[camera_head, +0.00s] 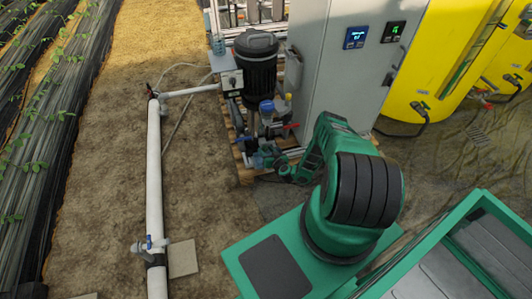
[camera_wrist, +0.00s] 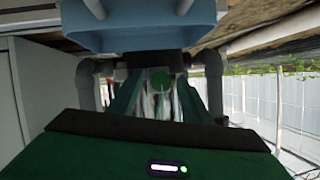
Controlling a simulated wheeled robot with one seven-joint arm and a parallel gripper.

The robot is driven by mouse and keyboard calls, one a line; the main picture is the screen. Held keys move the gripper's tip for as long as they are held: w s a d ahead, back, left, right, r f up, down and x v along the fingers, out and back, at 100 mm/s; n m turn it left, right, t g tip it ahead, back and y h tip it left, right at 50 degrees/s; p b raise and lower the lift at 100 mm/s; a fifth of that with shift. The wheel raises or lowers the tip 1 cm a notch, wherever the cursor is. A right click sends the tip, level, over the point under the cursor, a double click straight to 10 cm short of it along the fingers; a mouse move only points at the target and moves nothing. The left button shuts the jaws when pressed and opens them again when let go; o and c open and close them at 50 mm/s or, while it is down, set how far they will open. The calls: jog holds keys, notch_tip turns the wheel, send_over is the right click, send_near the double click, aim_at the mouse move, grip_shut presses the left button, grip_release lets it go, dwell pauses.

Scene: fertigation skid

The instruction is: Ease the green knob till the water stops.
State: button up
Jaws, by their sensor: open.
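The green knob (camera_wrist: 162,80) is a small round disc near the middle of the wrist view, in front of a dark fitting with grey pipes on both sides. My gripper (camera_wrist: 157,88) is open, with one finger to the left of the knob and one to the right. I cannot tell whether either finger touches it. Pale streaks show between the fingers below the knob; I cannot tell whether they are water. In the head view my arm reaches down to the foot of the pump, where the knob cannot be made out.
A black pump (camera_head: 257,70) stands on a wooden pallet beside a grey cabinet (camera_head: 335,85). A light blue body (camera_wrist: 140,32) hangs close above the knob in the wrist view. A white pipe (camera_head: 154,185) runs along bare soil on the left. Yellow tanks (camera_head: 432,65) stand right.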

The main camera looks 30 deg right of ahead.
jog(key=shift+c, duration=0.2)
jog(key=c, duration=1)
jog(key=shift+w+a+r+n+h, duration=0.1)
jog(key=shift+a+n+h, duration=0.05)
jog(key=shift+n+h, duration=0.7)
jog(key=shift+a+n+g+h, duration=0.15)
jog(key=shift+n+g+h, duration=0.4)
jog(key=shift+n, duration=0.7)
jog(key=n+h, duration=0.3)
jog(key=n, duration=0.1)
jog(key=shift+a, duration=0.2)
jog(key=shift+f, duration=0.2)
